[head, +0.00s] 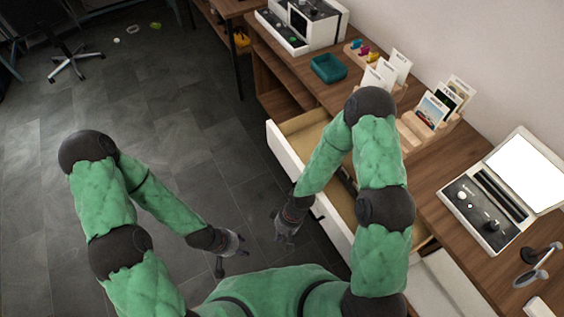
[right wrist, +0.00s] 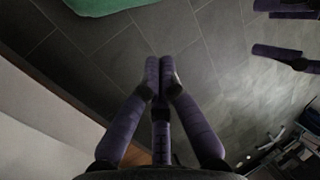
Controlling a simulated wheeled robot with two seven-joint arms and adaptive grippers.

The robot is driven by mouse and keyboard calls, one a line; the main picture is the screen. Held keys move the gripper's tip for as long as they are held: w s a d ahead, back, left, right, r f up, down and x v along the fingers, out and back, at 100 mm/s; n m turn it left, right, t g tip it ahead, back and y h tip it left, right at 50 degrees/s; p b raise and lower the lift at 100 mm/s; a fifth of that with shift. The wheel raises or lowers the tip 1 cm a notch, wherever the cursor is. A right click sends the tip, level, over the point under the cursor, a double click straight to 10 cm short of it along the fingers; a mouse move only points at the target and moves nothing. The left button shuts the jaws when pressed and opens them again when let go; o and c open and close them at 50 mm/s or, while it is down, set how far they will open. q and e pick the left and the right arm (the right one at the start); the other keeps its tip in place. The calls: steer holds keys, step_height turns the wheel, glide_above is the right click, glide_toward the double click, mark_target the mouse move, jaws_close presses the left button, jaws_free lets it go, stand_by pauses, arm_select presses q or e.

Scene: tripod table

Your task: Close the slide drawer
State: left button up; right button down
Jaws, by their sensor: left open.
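The slide drawer (head: 287,154) is pulled out from the wooden desk, its white front facing the open floor and its light wood inside showing. My right arm crosses over it and hides part of it. My right gripper (head: 284,238) hangs just outside the white front, apart from it as far as I can tell. In the right wrist view its fingers (right wrist: 162,70) are together with nothing between them, and a pale panel (right wrist: 40,130) is at the left. My left gripper (head: 234,246) is open and empty over the floor, left of the right one; it shows in the right wrist view (right wrist: 285,57).
The desk top holds a teal tray (head: 328,68), card holders (head: 428,126) and a device with a white screen (head: 492,205). A white machine (head: 304,22) stands at the far end. The grey tiled floor (head: 200,130) left of the drawer is clear.

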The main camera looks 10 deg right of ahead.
steer(key=w+a+r+n+t+h, duration=0.3)
steer(key=w+r+n+h, duration=0.35)
steer(key=w+n, duration=0.3)
steer(key=w+a+r+n+t+h, duration=0.2)
steer(key=w+r+n+h, duration=0.4)
steer(key=w+r+n, duration=0.3)
steer(key=m+b, duration=0.1)
steer(key=b, duration=0.3)
glide_toward(291, 168)
steer(key=x, duration=0.5)
steer(key=shift+d+f, duration=0.1)
arm_select(q)
steer(key=f, duration=0.2)
steer(key=w+f, duration=0.1)
steer(key=f, duration=0.1)
steer(key=shift+f, duration=0.15)
arm_select(e)
steer(key=shift+d, duration=0.1)
